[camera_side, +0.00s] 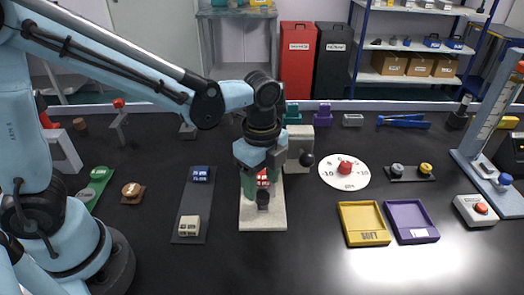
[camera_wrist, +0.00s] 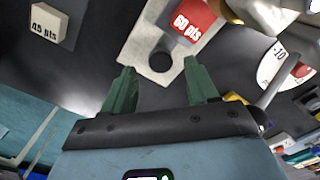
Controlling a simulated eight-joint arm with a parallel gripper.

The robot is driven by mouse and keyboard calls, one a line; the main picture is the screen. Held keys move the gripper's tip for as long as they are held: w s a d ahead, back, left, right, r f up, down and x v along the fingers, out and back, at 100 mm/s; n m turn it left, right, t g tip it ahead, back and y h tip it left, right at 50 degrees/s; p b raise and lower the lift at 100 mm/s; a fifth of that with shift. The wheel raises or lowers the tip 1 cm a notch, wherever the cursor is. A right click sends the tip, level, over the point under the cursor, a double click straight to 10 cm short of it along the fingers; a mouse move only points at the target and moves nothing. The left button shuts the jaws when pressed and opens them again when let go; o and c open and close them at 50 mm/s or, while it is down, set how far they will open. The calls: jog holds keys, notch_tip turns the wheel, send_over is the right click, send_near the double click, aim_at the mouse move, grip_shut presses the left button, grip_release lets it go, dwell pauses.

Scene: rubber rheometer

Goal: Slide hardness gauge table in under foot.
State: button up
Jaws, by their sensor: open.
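The hardness gauge has a pale base (camera_side: 263,222) and a beige head (camera_side: 301,145) with a dark knob on its side. The base also shows in the wrist view (camera_wrist: 135,45). A red block marked 60 pts (camera_wrist: 188,20) sits over the base, under or near the gauge head; I cannot tell how it lies to the foot. A dark round knob (camera_wrist: 161,62) stands in front of the block, also seen in the side view (camera_side: 263,199). My gripper (camera_side: 262,187) points down over the base. Its green fingers (camera_wrist: 160,70) are open, one on each side of the knob.
Left of the gauge, a dark strip (camera_side: 192,200) holds a blue block (camera_side: 200,174) and a beige block (camera_side: 190,225).

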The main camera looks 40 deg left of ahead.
aim_at(263, 194)
notch_tip(263, 194, up, 9)
dwell(0.4)
notch_tip(263, 194, down, 12)
jog(key=m, duration=1.2)
jog(key=shift+w+d+f, duration=0.1)
jog(key=shift+w, duration=0.05)
dwell(0.3)
grip_shut()
dwell(0.4)
